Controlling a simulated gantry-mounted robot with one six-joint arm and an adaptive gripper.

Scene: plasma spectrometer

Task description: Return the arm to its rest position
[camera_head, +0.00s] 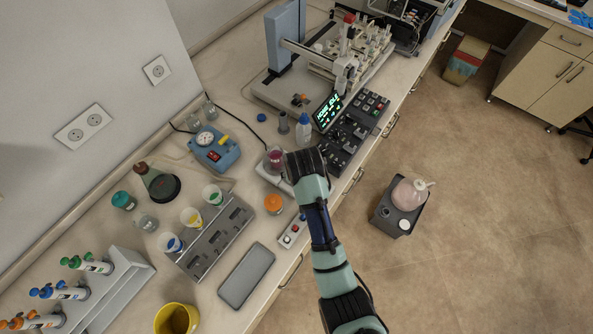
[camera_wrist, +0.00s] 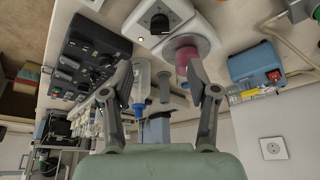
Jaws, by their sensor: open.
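My arm reaches up from the bottom of the head view over the bench front edge. Its wrist end is beside a clear vessel with dark red contents (camera_head: 276,158), and the fingers are hidden there. In the wrist view, my gripper (camera_wrist: 155,80) has its two fingers spread apart with nothing held. A clear bottle with a blue tip (camera_wrist: 140,82) shows between the fingers, apparently beyond them. The red vessel (camera_wrist: 188,55) shows behind the right finger; whether they touch I cannot tell.
A black control panel (camera_head: 352,137) with a green display is right of the wrist. A blue device (camera_head: 214,150), an orange-lidded jar (camera_head: 273,204) and a grey tray (camera_head: 246,275) stand left of the arm.

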